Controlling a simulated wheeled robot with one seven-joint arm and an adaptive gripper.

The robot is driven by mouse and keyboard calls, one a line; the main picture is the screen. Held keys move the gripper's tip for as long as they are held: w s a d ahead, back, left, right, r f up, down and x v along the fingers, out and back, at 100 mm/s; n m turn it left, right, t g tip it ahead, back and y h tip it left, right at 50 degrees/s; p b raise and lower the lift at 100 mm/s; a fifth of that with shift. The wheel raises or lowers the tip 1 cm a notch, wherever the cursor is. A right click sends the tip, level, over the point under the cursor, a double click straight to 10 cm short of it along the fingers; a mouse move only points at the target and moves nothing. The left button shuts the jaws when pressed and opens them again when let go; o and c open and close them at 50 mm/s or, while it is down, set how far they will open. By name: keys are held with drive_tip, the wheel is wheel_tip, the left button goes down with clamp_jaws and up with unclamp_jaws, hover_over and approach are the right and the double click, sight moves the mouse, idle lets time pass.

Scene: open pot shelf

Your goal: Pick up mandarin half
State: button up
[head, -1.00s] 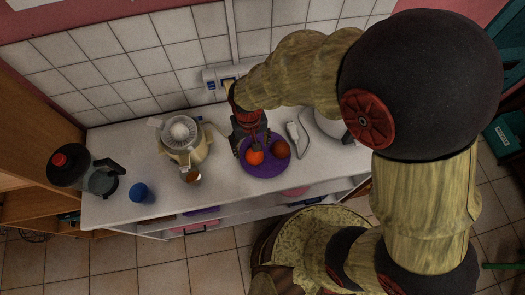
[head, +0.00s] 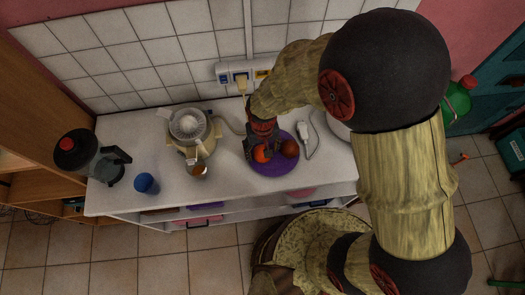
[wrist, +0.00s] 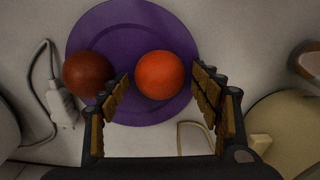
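The mandarin half appears as a round orange fruit (wrist: 160,74) on a purple plate (wrist: 145,113). In the head view the orange fruit (head: 262,154) sits on the left part of the plate (head: 272,170). My gripper (wrist: 159,82) is open and empty, its fingertips apart to the left and right of the orange fruit in the wrist view. The gap in depth is unclear, and I see no contact. In the head view my gripper (head: 262,146) is over the fruit and partly hides it. The fruit's cut face cannot be made out.
A darker red-brown fruit (wrist: 88,73) lies close beside my left fingertip in the wrist view. A white corded device (head: 304,132) lies right of the plate. A juicer (head: 190,130), a small cup (head: 198,170), a blue cup (head: 146,183) and a blender jug (head: 95,160) stand left.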

drive_tip(key=c, duration=1)
drive_tip(key=shift+c, duration=0.2)
drive_tip(key=shift+r, duration=0.1)
